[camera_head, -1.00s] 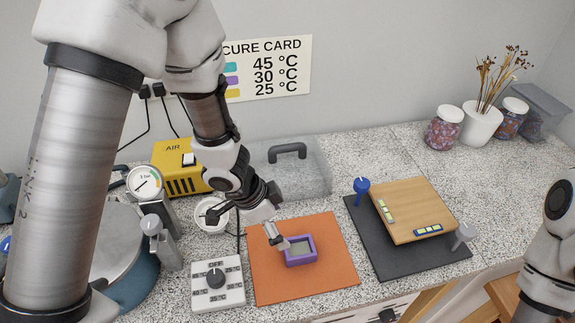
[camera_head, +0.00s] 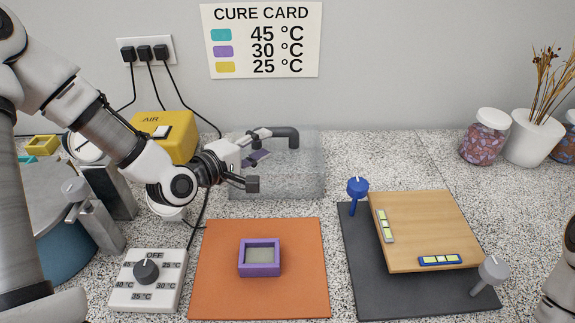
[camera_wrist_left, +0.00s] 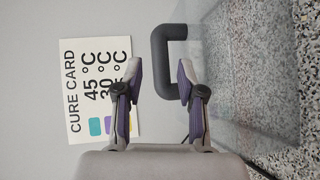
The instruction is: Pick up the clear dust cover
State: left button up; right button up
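The clear dust cover (camera_head: 300,175) is a transparent box with a dark grey handle (camera_head: 283,135) on top, standing on the counter against the wall. My left gripper (camera_head: 262,160) is open in front of the cover, its fingers spread and pointing toward the handle. In the left wrist view the handle (camera_wrist_left: 163,62) shows beyond and between the two open fingertips (camera_wrist_left: 158,75), and the cover's clear wall (camera_wrist_left: 240,60) is to the right. The fingers look empty and I see no grip on the handle. My right gripper is not visible; only part of my right arm shows at the right edge.
A purple mold (camera_head: 259,271) sits on an orange mat (camera_head: 210,290). A temperature dial box (camera_head: 170,300) is left of it, with a yellow AIR unit (camera_head: 183,140) behind. A wooden board (camera_head: 425,215) lies tilted over a dark mat (camera_head: 360,270) between blue and grey knobs.

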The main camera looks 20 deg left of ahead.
aim_at(275, 132)
pick_arm(q)
jog(key=shift+a+f+n+t+y, duration=0.3)
jog(key=shift+a+n+y, duration=0.2)
jog(key=shift+a+n, duration=0.3)
jog(key=shift+w+n, duration=0.25)
jog(key=shift+n, duration=0.05)
jog(key=x, duration=0.7)
jog(key=shift+w, duration=0.4)
jog(key=shift+s+a, duration=0.1)
jog(key=shift+s, duration=0.05)
jog(key=c, duration=0.5)
grip_shut()
